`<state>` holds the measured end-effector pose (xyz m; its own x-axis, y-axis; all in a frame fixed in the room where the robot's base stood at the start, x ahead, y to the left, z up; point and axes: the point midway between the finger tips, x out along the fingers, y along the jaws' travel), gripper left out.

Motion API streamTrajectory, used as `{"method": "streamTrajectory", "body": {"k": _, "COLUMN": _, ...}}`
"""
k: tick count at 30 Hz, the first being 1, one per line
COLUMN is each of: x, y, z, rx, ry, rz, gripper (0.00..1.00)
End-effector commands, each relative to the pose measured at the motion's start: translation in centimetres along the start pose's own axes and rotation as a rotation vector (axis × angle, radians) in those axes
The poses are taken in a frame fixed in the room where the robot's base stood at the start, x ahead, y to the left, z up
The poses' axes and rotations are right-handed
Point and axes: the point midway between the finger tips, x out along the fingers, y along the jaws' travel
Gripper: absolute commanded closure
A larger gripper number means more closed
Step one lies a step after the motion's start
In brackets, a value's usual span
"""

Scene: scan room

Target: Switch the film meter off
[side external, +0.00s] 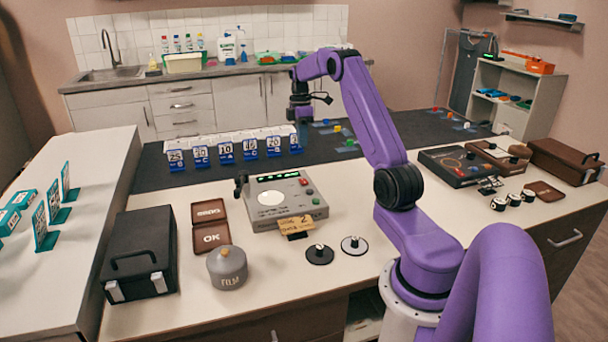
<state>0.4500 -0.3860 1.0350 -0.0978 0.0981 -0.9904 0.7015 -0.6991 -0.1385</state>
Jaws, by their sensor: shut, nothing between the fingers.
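The film meter seems to be the grey box (262,213) on the white counter. It has a round white plate on top, a strip display (278,178) lit green, and small coloured buttons (305,184) at its right side. A dark knobbed part (241,186) stands at its back left corner. Which control is its switch is too small to tell. My gripper (300,119) points down, high above the dark mat behind the meter, apart from it. It is shut and empty; its fingertips are small and hard to make out.
A tan card (296,225) with writing stands against the meter's front. Two discs (320,254) and a grey FILM canister (228,268) are in front. Brown trays (209,211) and a black case (140,258) lie left. Numbered blue stands (226,153) line up behind. Another dark device (455,168) is right.

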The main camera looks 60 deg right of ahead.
Motion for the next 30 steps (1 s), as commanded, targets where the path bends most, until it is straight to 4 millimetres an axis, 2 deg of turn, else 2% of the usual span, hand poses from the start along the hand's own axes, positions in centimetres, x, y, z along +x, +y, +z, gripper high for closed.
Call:
{"method": "streamTrajectory", "body": {"k": 12, "x": 7.8, "y": -0.1, "z": 0.0, "rx": 0.001, "ry": -0.001, "rz": -0.006, "gripper": 1.00}}
{"method": "streamTrajectory", "body": {"k": 18, "x": 10.8, "y": -0.1, "z": 0.0, "rx": 0.002, "ry": 0.000, "rz": -0.003, "gripper": 1.00}}
{"method": "streamTrajectory", "body": {"k": 24, "x": 12.2, "y": -0.1, "z": -0.1, "rx": 0.001, "ry": 0.000, "rz": -0.002, "gripper": 1.00}}
{"method": "streamTrajectory", "body": {"k": 30, "x": 12.4, "y": -0.1, "z": -0.1, "rx": 0.001, "ry": 0.000, "rz": 0.000, "gripper": 1.00}}
